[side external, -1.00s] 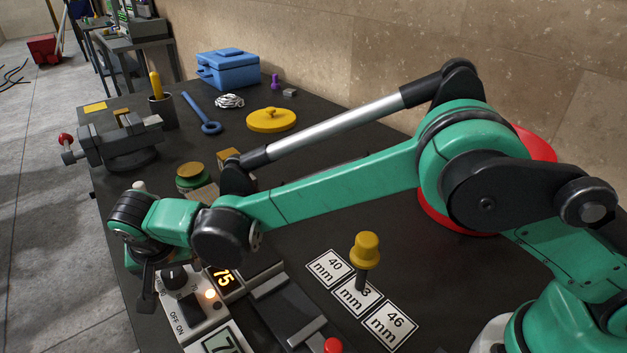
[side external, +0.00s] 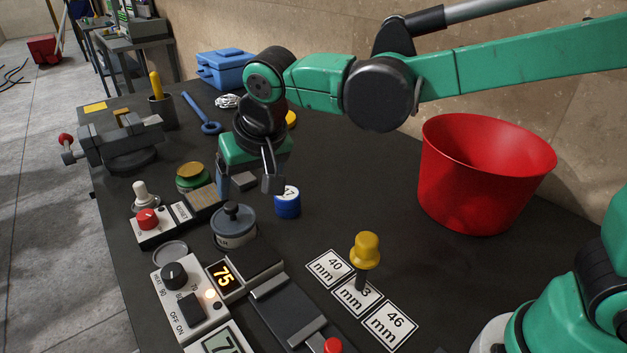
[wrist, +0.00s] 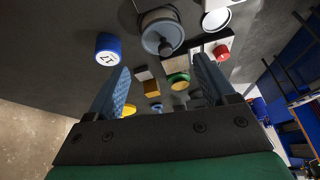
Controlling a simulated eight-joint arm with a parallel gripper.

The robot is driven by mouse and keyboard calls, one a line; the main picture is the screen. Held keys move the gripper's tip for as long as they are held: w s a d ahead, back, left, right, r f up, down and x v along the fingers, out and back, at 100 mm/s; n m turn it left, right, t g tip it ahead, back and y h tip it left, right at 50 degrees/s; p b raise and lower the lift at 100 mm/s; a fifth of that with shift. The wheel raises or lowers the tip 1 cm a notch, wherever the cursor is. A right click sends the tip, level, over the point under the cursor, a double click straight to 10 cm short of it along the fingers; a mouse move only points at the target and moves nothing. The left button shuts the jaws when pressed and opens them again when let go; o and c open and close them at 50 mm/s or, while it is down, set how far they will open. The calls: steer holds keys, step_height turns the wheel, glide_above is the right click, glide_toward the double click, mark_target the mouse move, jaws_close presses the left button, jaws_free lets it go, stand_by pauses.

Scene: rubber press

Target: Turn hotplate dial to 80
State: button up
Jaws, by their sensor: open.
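The hotplate dial (side external: 174,274) is a black knob on a pale control panel (side external: 195,303) at the lower left of the side view, with markings including 70 and 90 around it. An orange display (side external: 223,277) beside it reads 75, and an orange lamp (side external: 210,295) is lit. My gripper (side external: 247,187) is open and empty, pointing down above the bench, well behind and to the right of the dial. In the wrist view its two blue-grey fingers (wrist: 158,88) are spread with nothing held between them. The dial cannot be made out in the wrist view.
A grey lidded pot (side external: 233,228) and a blue cylinder (side external: 287,203) stand near my gripper. A panel with a red knob (side external: 147,219) is behind the dial. A yellow-handled tool (side external: 366,250) stands by the number cards. A red bucket (side external: 484,178) stands at right.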

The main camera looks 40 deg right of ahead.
steer(key=s+d+n+t, duration=0.1)
steer(key=s+d, duration=0.8)
steer(key=d, duration=0.5)
steer(key=shift+s+t, duration=0.35)
steer(key=shift+t, duration=0.05)
steer(key=shift+a+f, duration=0.1)
steer(key=shift+s+d+f, duration=0.55)
steer(key=shift+s+d, duration=0.15)
steer(key=shift+s, duration=0.05)
